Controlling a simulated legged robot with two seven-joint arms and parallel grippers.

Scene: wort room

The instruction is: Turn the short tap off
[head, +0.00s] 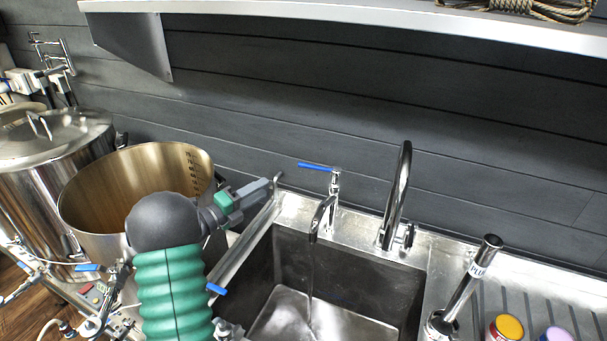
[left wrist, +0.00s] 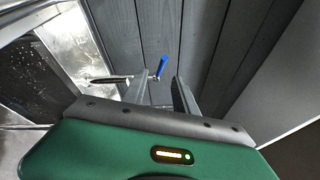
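The short tap (head: 331,203) is a chrome tap at the back rim of the sink. Its blue lever (head: 316,166) points left from the top of the tap. A thin stream of water (head: 311,285) runs from its spout into the sink basin (head: 385,295). My left gripper (head: 277,181) is left of the short tap, apart from the lever. In the left wrist view its two fingers (left wrist: 162,77) are open with nothing between them. The blue lever (left wrist: 162,66) shows ahead, in line with the gap. My right gripper is not in view.
A tall chrome tap (head: 397,198) stands right of the short tap. Large steel pots (head: 150,190) stand at the left, near my left arm. A metal cylinder (head: 465,290) and small capped containers (head: 508,327) are on the right drainboard. A shelf (head: 350,22) runs above.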

